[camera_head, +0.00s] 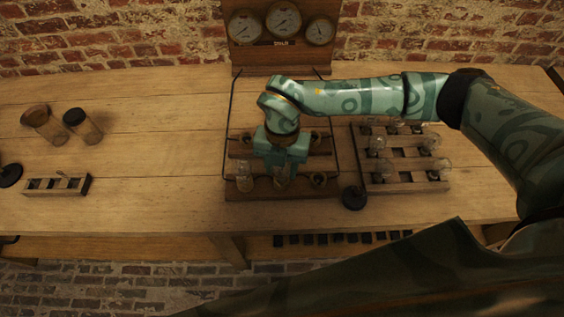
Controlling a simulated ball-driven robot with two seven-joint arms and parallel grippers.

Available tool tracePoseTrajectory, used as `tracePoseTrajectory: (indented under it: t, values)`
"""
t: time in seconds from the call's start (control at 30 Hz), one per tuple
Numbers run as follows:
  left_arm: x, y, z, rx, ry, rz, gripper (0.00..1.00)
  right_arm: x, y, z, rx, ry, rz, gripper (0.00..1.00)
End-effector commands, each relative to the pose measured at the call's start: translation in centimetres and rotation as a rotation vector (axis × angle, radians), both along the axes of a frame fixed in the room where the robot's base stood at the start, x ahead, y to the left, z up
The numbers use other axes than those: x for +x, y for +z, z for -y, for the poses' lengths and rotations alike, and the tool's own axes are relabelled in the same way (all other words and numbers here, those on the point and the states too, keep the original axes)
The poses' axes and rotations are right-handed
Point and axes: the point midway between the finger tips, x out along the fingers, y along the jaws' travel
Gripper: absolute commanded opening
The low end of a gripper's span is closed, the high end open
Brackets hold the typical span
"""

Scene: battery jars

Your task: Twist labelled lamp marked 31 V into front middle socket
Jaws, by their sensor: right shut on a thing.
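My right gripper (283,165) reaches down from above at the front row of the wooden socket board (237,190). It is shut on a glass lamp (281,182) at the front middle place. The lamp looks upright, but its label and its base are too small or hidden to read. Another glass lamp (244,178) stands in the front left place. The front right socket (319,180) shows as a round ring without a lamp. My gripper and wrist hide part of the rows behind. My left gripper is not in view.
A wooden rack (405,187) with several glass lamps stands to the right, with a dark round knob (354,197) between. A gauge panel (283,55) stands at the back. Two jars (83,127) and a small slotted block (58,185) are at left. The bench between is clear.

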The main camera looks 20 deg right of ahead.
Motion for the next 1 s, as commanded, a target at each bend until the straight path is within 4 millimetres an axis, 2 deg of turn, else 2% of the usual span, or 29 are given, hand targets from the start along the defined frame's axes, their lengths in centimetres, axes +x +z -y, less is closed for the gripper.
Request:
tracePoseTrajectory:
  t: [0.2, 0.57, 1.0]
  values:
    - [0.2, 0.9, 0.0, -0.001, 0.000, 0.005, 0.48, -0.1, 0.0, 0.0, -0.002, -0.107, -0.002, 0.14]
    - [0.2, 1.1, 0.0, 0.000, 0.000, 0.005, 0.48, 0.0, 0.0, 0.0, -0.002, -0.135, -0.001, 0.14]
    - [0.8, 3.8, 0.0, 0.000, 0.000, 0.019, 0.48, 0.0, 0.1, -0.1, -0.002, -0.457, -0.002, 0.14]
